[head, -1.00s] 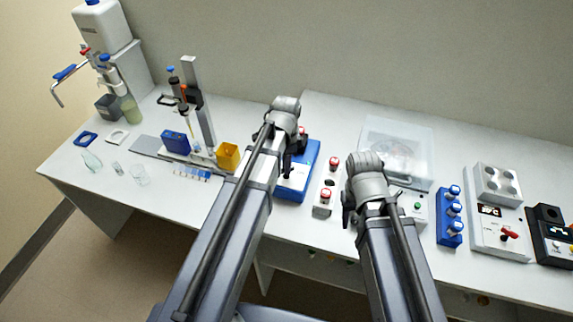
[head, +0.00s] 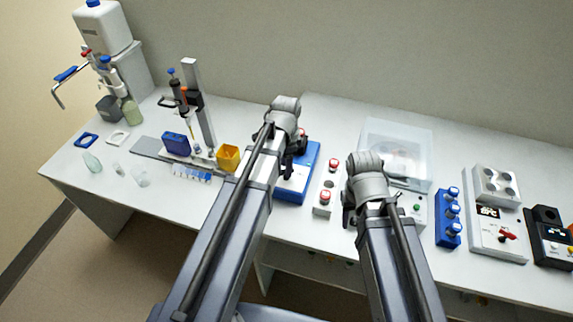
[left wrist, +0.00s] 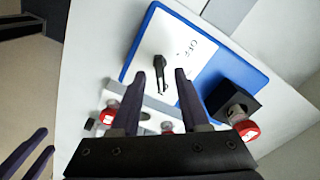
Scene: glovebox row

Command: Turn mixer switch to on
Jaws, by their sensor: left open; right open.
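The mixer is a blue box with a white panel; part of it shows in the head view (head: 304,178) behind my left arm, and it fills the upper middle of the left wrist view (left wrist: 248,75). Its switch is a black lever (left wrist: 160,75) on the white panel, beside lettering that seems to read OFF. My left gripper (left wrist: 160,78) is open and empty, with its fingertips on either side of the lever in that view; I cannot tell whether they touch it. My right gripper (head: 348,215) is open and empty, to the right of the mixer.
A black block (left wrist: 226,99) with a red-capped tube (left wrist: 246,129) stands on the mixer. A grey rack with red-capped vials (head: 323,200) stands between my grippers. A clear-lidded device (head: 398,150) and a blue vial rack (head: 447,232) are further right. A yellow box (head: 228,157) stands left.

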